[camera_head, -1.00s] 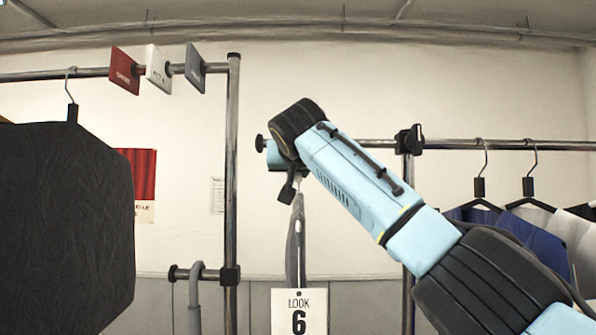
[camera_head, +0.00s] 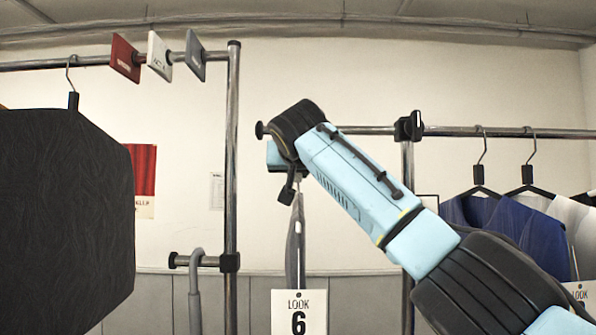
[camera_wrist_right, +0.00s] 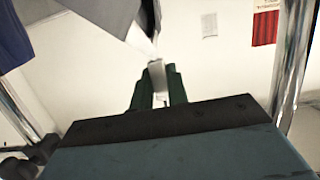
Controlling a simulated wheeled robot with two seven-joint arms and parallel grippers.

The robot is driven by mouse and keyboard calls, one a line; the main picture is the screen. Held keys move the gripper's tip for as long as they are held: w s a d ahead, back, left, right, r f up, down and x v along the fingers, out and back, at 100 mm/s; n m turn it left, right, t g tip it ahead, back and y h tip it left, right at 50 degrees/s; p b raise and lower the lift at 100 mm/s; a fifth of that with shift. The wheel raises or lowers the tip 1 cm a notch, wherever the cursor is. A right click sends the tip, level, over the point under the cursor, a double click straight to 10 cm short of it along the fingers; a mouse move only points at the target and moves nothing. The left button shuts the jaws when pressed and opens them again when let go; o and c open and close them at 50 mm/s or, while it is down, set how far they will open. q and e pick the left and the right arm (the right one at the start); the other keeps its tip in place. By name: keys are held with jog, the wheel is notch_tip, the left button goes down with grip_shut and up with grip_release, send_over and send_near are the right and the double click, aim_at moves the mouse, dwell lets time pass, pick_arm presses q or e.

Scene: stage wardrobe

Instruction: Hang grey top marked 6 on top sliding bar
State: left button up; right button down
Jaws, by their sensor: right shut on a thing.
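The grey top (camera_head: 295,240) hangs edge-on in the head view, with the white "LOOK 6" tag (camera_head: 299,312) in front of its lower part. My right gripper (camera_head: 287,190) is shut on the top's hanger, just above the garment. In the right wrist view the fingers (camera_wrist_right: 158,88) close on a pale piece, with grey cloth (camera_wrist_right: 85,20) above. A chrome bar (camera_head: 368,130) with a black end knob runs through a black clamp, apparently the top sliding bar. My right wrist covers part of it; I cannot tell the depth between them. My left gripper is out of view.
A dark garment (camera_head: 65,210) hangs at left, below a rail with red, white and grey divider cards (camera_head: 160,55). A chrome post (camera_head: 232,150) carries a lower short bar (camera_head: 200,261). Blue (camera_head: 500,225) and pale garments hang at right.

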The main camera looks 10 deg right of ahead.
jog(key=shift+f, duration=0.3)
jog(key=c, duration=1.3)
grip_release()
jog(key=shift+s, duration=0.1)
